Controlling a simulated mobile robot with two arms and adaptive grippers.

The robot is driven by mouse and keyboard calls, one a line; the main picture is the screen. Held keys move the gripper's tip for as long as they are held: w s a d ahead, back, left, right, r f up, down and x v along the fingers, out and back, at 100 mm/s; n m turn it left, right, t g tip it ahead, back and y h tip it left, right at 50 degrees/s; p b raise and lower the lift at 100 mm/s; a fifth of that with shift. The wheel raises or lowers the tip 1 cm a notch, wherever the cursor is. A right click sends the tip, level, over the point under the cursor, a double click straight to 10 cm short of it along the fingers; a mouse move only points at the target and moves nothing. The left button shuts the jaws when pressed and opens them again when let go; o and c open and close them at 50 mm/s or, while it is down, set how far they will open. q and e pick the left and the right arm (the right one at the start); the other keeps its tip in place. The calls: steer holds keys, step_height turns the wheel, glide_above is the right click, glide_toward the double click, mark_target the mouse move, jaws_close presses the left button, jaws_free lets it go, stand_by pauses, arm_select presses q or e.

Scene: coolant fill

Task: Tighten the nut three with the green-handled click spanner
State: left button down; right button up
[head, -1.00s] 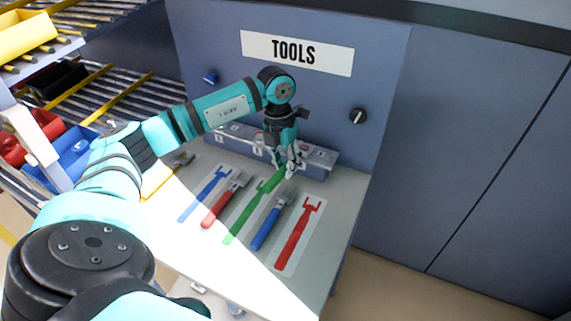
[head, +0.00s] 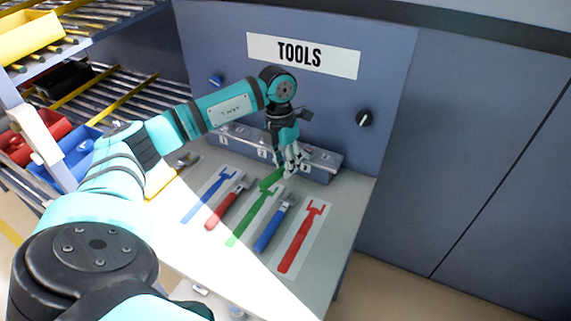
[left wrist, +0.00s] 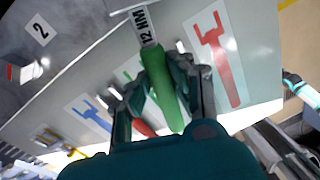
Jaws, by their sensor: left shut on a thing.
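The green-handled click spanner (left wrist: 163,88) is in my left gripper (left wrist: 163,95), whose fingers are closed around the handle. A "12 NM" label shows on its shank. In the head view, my left gripper (head: 290,165) is low in front of the numbered grey block (head: 322,173), close to the mark 3. The green handle (head: 271,180) points down and left from the fingers. The spanner's head and nut three are hidden, so I cannot tell whether they touch. My right gripper does not show.
A red-handled spanner (head: 222,212) and a blue-handled spanner (head: 269,229) lie on the bench (head: 330,250). Blue, green (head: 245,222) and red (head: 297,245) tool outlines are marked there. The TOOLS panel (head: 385,60) rises behind. Shelves with bins stand at the left.

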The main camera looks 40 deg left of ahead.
arm_select(q)
steer(key=shift+a+m, duration=0.65)
steer(key=shift+m, duration=0.05)
steer(key=shift+w, duration=0.1)
steer(key=shift+w+a+m, duration=0.15)
steer(key=shift+a+m, duration=0.5)
steer(key=shift+m, duration=0.25)
steer(key=shift+d+n, duration=0.35)
steer(key=shift+n, duration=0.05)
steer(key=shift+r, duration=0.1)
step_height(320, 180, up, 6)
steer(key=p, duration=0.4)
stand_by(0.9)
